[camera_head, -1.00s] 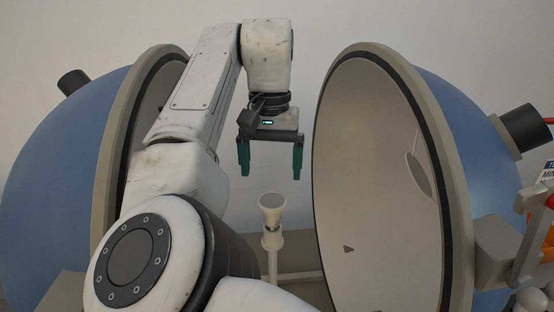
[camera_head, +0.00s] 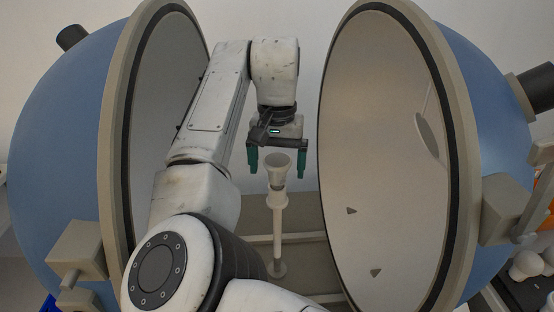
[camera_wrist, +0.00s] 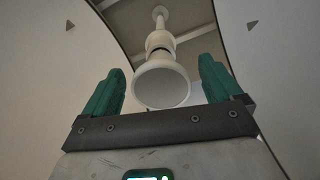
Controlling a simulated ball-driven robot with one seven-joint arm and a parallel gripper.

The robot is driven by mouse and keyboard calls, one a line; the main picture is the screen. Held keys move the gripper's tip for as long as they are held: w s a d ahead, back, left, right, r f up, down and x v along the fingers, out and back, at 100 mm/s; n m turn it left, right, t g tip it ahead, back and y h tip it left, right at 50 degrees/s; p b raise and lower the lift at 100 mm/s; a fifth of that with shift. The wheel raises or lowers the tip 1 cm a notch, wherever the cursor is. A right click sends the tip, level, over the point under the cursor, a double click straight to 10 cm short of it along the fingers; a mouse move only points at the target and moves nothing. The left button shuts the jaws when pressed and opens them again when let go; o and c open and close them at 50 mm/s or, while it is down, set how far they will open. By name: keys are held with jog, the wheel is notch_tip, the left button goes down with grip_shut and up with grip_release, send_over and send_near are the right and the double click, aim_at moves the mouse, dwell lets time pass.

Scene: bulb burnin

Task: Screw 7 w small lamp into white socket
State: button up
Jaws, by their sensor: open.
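A small white reflector lamp (camera_head: 276,167) with a wide round face stands upright, face up, on the white socket (camera_head: 278,199) at the top of a thin white post. In the wrist view the lamp (camera_wrist: 161,84) shows its round face toward me, with the socket (camera_wrist: 158,41) behind it. A narrow dark band shows between lamp and socket; I cannot tell how deep the lamp sits. My gripper (camera_head: 277,166) is open and empty, its green fingers pointing down around the lamp's head. In the wrist view one finger appears on each side of the lamp, apart from it.
Two blue half-spheres with pale insides stand open, the left one (camera_head: 60,150) behind my arm and the right one (camera_head: 385,130) close to my gripper's right. The post (camera_head: 278,240) rises between them from a grey base. White round objects (camera_head: 527,264) lie at the far right.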

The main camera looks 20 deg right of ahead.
jog(key=c, duration=1)
jog(key=shift+r+m+p, duration=0.25)
jog(key=shift+m+p, duration=0.45)
jog(key=shift+c, duration=0.3)
jog(key=m+p, duration=0.2)
jog(key=m, duration=0.2)
jog(key=shift+w+m, duration=0.1)
jog(key=shift+m, duration=0.2)
jog(key=m+p, duration=0.2)
jog(key=m, duration=0.3)
jog(key=shift+w+f+m, duration=0.1)
jog(key=shift+f+m, duration=0.05)
jog(key=shift+m, duration=0.25)
jog(key=m+p, duration=0.1)
jog(key=m, duration=0.5)
jog(key=shift+w+d, duration=0.1)
jog(key=shift+c, duration=0.2)
jog(key=m+p, duration=0.1)
jog(key=m, duration=0.4)
jog(key=shift+w, duration=0.2)
jog(key=o, duration=0.9)
jog(key=shift+f, duration=0.1)
jog(key=shift+o, duration=0.2)
